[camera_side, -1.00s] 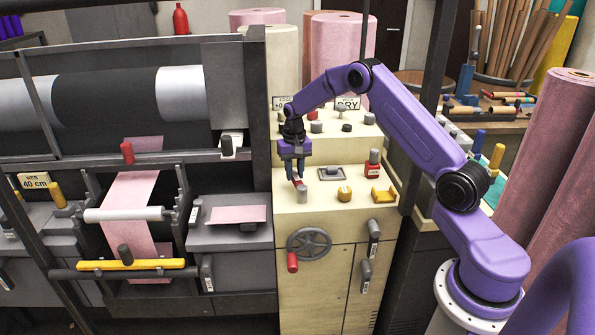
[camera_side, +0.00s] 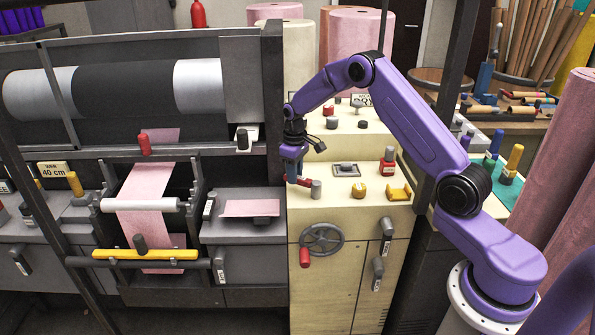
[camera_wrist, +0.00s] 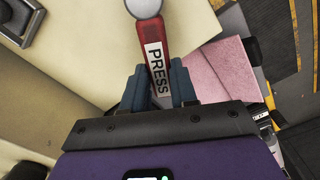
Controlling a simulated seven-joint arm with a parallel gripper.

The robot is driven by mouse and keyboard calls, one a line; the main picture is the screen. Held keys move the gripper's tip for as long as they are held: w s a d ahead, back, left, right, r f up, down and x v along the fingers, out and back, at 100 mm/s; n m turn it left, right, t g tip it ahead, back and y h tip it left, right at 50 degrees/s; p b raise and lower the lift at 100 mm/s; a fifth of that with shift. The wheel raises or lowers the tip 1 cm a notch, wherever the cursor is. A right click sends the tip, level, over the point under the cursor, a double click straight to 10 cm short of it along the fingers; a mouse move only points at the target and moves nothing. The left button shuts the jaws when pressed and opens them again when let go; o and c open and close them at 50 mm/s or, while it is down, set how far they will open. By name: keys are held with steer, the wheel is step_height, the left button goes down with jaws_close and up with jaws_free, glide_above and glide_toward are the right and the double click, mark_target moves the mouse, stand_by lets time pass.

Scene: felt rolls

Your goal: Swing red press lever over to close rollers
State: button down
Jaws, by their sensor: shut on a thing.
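The red press lever (camera_side: 304,182) lies on top of the cream cabinet, reaching left from a grey round pivot post (camera_side: 316,190). In the wrist view, the lever (camera_wrist: 157,48) carries a white PRESS label and its grey pivot end shows at the top. My gripper (camera_side: 293,178) is shut on the lever near the cabinet's left edge. In the wrist view, the blue fingers of my gripper (camera_wrist: 160,88) sit on both sides of the labelled part. A white roller (camera_side: 140,205) with pink felt (camera_side: 145,222) over it stands in the machine at left.
A handwheel (camera_side: 322,238) with a red handle is on the cabinet front. A red block (camera_side: 387,166), a yellow knob (camera_side: 359,190) and a yellow bracket (camera_side: 399,193) stand right of the lever. A pink felt sheet (camera_side: 250,208) lies on the grey shelf to the left.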

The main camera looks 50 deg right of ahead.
steer(key=shift+a+n, duration=0.4)
steer(key=shift+n, duration=0.2)
steer(key=c, duration=0.9)
jaws_free()
steer(key=shift+s, duration=0.1)
step_height(320, 180, up, 18)
steer(key=shift+f, duration=0.25)
